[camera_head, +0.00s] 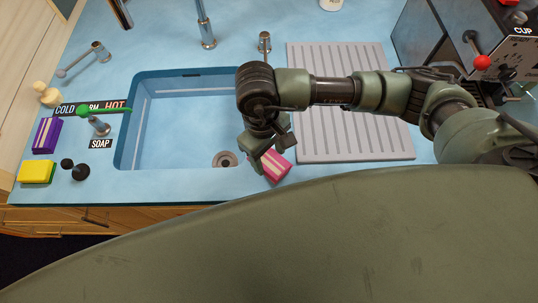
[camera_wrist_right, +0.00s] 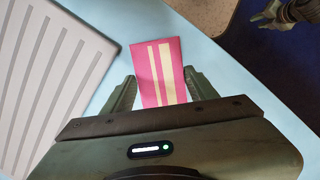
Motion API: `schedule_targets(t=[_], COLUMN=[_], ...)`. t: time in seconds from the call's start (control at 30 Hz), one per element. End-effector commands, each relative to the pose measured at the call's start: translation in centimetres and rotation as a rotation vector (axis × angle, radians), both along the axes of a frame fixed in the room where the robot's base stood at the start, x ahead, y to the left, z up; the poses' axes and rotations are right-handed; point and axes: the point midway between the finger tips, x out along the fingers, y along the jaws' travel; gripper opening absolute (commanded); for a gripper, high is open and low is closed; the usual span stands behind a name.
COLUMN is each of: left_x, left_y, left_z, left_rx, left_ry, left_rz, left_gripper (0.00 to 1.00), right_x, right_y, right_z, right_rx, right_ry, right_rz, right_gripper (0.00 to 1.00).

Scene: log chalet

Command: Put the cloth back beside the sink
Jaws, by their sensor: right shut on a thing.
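The cloth (camera_head: 276,166) is a small pink rectangle with cream stripes. My right gripper (camera_head: 264,162) is shut on it, at the front right corner of the sink (camera_head: 180,118) in the head view. In the right wrist view the cloth (camera_wrist_right: 160,75) lies between the two fingers (camera_wrist_right: 160,92), its far end sticking out past them over the blue counter. I cannot tell whether it touches the counter. A greenish gripper-like part (camera_wrist_right: 280,12) at the wrist view's top right may be my left gripper; its jaws are unclear.
A grey ribbed drainboard (camera_head: 345,145) lies right of the sink. A purple striped block (camera_head: 47,135), a yellow block (camera_head: 36,171), a soap tap (camera_head: 99,126) and dark knobs (camera_head: 80,172) stand to the left. A dark machine (camera_head: 470,40) is back right. The front counter strip (camera_head: 150,186) is clear.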

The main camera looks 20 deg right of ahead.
Motion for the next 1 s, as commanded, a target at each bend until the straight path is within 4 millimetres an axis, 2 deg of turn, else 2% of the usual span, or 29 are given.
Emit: schedule_targets(t=[0.1,0.2,0.6,0.63,0.7,1.0], left_x=[-0.1,-0.1,-0.2,-0.2,-0.2,-0.2], left_y=[0.0,0.0,0.0,0.0,0.0,0.0], left_z=[0.7,0.8,0.0,0.1,0.2,0.3], left_rx=[0.000,0.000,0.000,0.001,0.001,0.001], left_ry=[0.001,0.001,0.002,0.003,0.003,0.003], left_rz=[0.000,0.000,0.000,0.000,0.000,0.000], left_gripper=[0.32,0.32,0.32,0.32,0.32,0.32], right_x=[-0.1,0.0,0.0,0.0,0.0,0.0], right_y=[0.0,0.0,0.0,0.0,0.0,0.0], right_z=[-1.5,-2.2,-2.7,-2.6,-2.5,-2.5], right_rx=[0.001,0.000,0.000,0.001,0.001,0.001], right_ry=[0.003,0.001,-0.001,0.000,0.000,0.000], right_rz=[-0.002,-0.001,0.000,0.000,0.000,-0.001], right_gripper=[0.25,0.25,0.25,0.60,0.80,0.80])
